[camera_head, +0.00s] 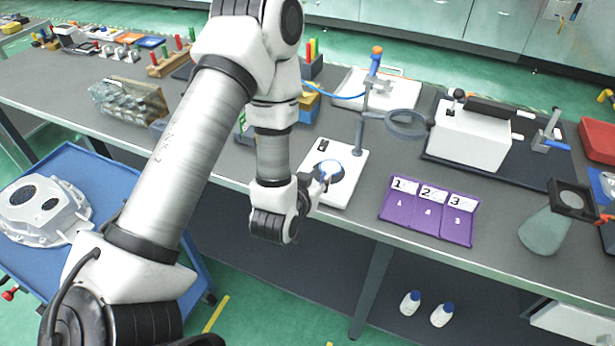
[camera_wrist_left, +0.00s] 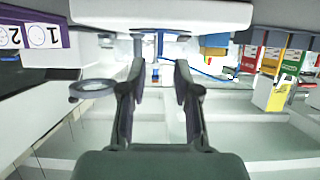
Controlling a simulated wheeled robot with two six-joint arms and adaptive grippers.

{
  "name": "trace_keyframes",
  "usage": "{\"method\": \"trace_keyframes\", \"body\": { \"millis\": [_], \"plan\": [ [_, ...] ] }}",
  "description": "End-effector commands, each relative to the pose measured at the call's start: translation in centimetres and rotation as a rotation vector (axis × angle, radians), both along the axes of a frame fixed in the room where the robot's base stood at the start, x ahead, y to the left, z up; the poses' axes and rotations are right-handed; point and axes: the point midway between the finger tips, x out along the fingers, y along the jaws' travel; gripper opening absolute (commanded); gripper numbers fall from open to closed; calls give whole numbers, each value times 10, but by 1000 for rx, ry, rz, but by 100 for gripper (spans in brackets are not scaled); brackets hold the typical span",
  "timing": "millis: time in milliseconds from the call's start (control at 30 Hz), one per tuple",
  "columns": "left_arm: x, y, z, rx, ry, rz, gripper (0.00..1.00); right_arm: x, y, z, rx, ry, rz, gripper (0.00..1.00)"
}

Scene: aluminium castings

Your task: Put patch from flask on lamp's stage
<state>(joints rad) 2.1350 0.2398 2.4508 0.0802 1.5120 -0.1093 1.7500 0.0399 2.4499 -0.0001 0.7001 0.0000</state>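The flask (camera_head: 543,235) is a greenish, cone-shaped vessel at the right of the bench. A dark square piece with a pale round face (camera_head: 573,200), seemingly the patch, sits at its top. The lamp's stage (camera_head: 333,170) is a pale disc with a blue rim on a white base (camera_head: 350,190), near the bench's front edge. My left gripper (camera_head: 324,178) is at the stage, partly hiding it; whether they touch I cannot tell. In the left wrist view its two fingers (camera_wrist_left: 160,72) are apart with nothing between them.
A magnifier ring (camera_head: 406,123) on a post stands behind the stage; it also shows in the left wrist view (camera_wrist_left: 92,88). A purple board (camera_head: 428,215) numbered 1 to 3 lies between stage and flask. A white box device (camera_head: 468,138) stands behind it.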

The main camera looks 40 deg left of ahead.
Motion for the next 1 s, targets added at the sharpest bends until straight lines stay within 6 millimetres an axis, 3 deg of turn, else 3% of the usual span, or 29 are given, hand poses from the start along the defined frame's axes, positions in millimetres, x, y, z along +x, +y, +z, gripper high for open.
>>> {"method": "trace_keyframes", "body": {
  "millis": [33, 100, 333, 500, 600, 667, 767, 900, 1000],
  "plan": [
    [-13, -3, 1, 0, 2, -1, 31, 0, 0, -8, 0, 0, 0, 0],
    [-22, -5, 21, 2, 8, -1, 31, -1, 0, 28, 0, 2, 0, 0],
    [-52, -13, 33, 2, 7, -2, 31, 0, 0, 82, 0, 0, 0, 0],
    [-70, -17, 36, 1, 3, -2, 31, 0, 0, 103, 0, 0, 0, 0],
    [-75, -18, 33, 0, 7, -2, 31, 0, 0, 106, 0, 0, 0, 0],
    [-79, -21, 24, -9, 45, -6, 31, 0, 0, 106, 0, 0, 0, 0],
    [-94, -31, -12, -47, 221, -31, 31, 0, 0, 104, 0, 0, 0, 0],
    [-153, -55, -77, -115, 643, -96, 31, 0, 0, 104, 0, 0, 0, 0],
    [-203, -69, -103, -148, 922, -142, 31, 0, 0, 104, 0, 0, 0, 0]
  ]
}}
